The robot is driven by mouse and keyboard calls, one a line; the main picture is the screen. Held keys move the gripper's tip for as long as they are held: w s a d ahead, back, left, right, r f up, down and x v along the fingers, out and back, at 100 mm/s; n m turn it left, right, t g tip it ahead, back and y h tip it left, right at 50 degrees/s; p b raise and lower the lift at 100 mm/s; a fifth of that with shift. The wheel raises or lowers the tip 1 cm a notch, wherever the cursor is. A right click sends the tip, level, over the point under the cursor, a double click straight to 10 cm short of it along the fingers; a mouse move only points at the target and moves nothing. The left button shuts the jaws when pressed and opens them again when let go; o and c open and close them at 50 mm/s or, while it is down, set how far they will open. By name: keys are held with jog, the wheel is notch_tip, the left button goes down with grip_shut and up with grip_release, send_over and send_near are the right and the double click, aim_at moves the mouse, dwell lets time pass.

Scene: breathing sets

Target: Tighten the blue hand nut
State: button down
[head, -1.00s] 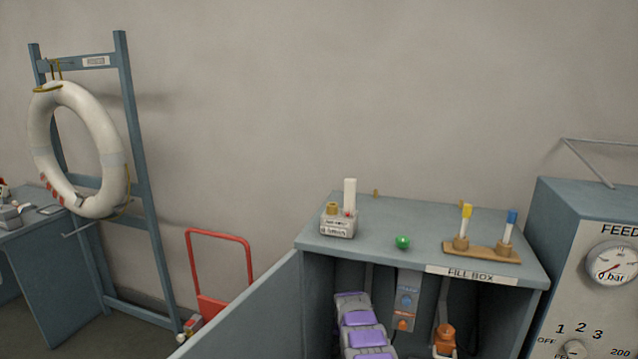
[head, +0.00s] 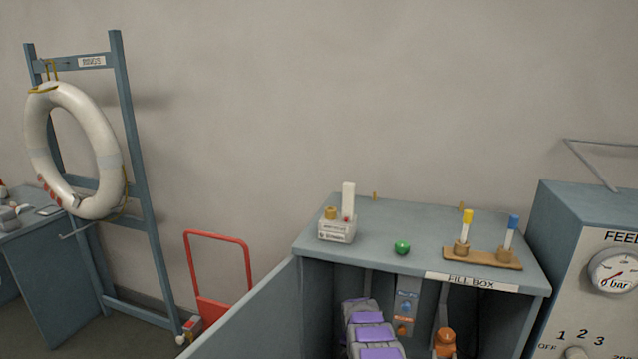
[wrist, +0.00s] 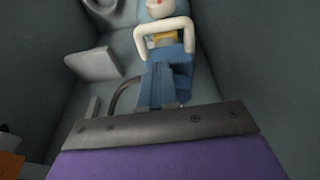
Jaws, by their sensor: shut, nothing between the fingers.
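In the wrist view, a blue part that looks like the hand nut (wrist: 182,63) sits below a white yoke (wrist: 163,30) with a yellow-brass part inside it. My gripper (wrist: 159,68) reaches up from the dark bar at the bottom. Its slate-blue fingers are shut together with nothing between them. The fingertips overlap the lower left of the blue part in the picture. I cannot tell whether they touch it. The fingers hide part of it. In the head view the nut and fingertips are out of sight; my purple and grey arm reaches into the open fill box (head: 380,265).
The grey box walls stand close on both sides in the wrist view. A dark curved hose (wrist: 124,92) lies left of the fingers. In the head view, an orange-topped item (head: 445,338) stands inside the box. A green ball (head: 402,247) and a wooden rack (head: 483,257) sit on top.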

jog(key=shift+w+d+r, duration=0.1)
jog(key=shift+w+r, duration=0.25)
jog(key=shift+r, duration=0.2)
jog(key=shift+w+d+r+t, duration=0.25)
jog(key=shift+d+r+t, duration=0.05)
jog(key=shift+d, duration=0.35)
jog(key=p+v, duration=0.2)
jog(key=v, duration=0.3)
jog(key=shift+s+d+r, duration=0.1)
jog(key=shift+s+r, duration=0.05)
dwell(0.3)
